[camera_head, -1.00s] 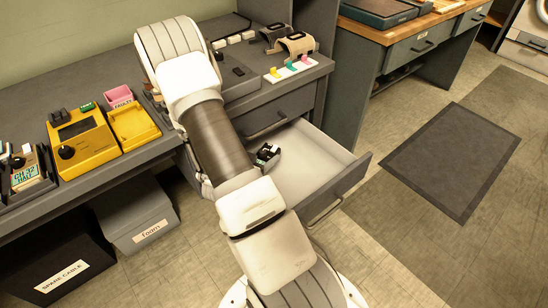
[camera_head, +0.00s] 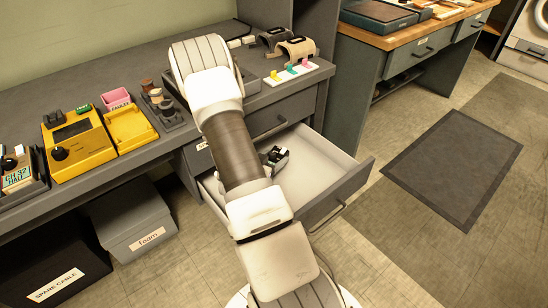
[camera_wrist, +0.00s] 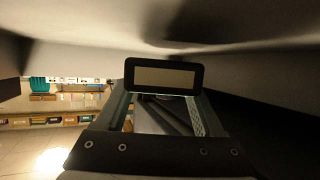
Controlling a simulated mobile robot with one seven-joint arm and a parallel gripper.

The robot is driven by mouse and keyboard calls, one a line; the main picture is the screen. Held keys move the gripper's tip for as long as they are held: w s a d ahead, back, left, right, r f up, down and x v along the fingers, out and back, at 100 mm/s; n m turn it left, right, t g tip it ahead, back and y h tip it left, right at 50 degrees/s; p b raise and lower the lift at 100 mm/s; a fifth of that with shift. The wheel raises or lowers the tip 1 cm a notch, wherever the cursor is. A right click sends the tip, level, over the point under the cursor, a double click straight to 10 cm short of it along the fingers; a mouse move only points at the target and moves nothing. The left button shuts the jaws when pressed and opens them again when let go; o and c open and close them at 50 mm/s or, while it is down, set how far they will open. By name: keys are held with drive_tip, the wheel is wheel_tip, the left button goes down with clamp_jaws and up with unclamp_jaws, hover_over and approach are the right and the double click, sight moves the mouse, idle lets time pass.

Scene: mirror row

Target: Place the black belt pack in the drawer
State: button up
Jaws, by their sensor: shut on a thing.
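My gripper (camera_wrist: 162,98) is shut on the black belt pack (camera_wrist: 165,77) in the wrist view. The pack is a dark rounded slab with a tan panel facing the camera, held at the fingertips. The drawer (camera_head: 327,157) is pulled open below the desk in the head view, with a pale inside. My arm crosses over its left part. A small black shape with pale and green bits (camera_head: 274,156) shows beside my arm, over the drawer's inside. I cannot tell whether it is my gripper's end with the pack or a separate thing.
The drawer's right part looks empty. On the desk are a yellow device (camera_head: 78,146), a yellow tray (camera_head: 130,126), a pink bin (camera_head: 116,98) and small jars (camera_head: 157,97). A grey foam box (camera_head: 137,223) stands below. A dark mat (camera_head: 455,167) lies at right.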

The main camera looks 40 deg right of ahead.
drive_tip(key=shift+f, duration=0.45)
drive_tip(key=o, duration=1.5)
drive_tip(key=shift+o, duration=0.2)
drive_tip(key=shift+r, duration=0.25)
drive_tip(key=p+v, duration=0.1)
drive_tip(key=v, duration=0.4)
drive_tip(key=p+v, duration=0.1)
drive_tip(key=v, duration=0.1)
drive_tip(key=shift+a+r+p, duration=0.25)
drive_tip(key=shift+r+p, duration=0.05)
drive_tip(key=shift+r, duration=0.15)
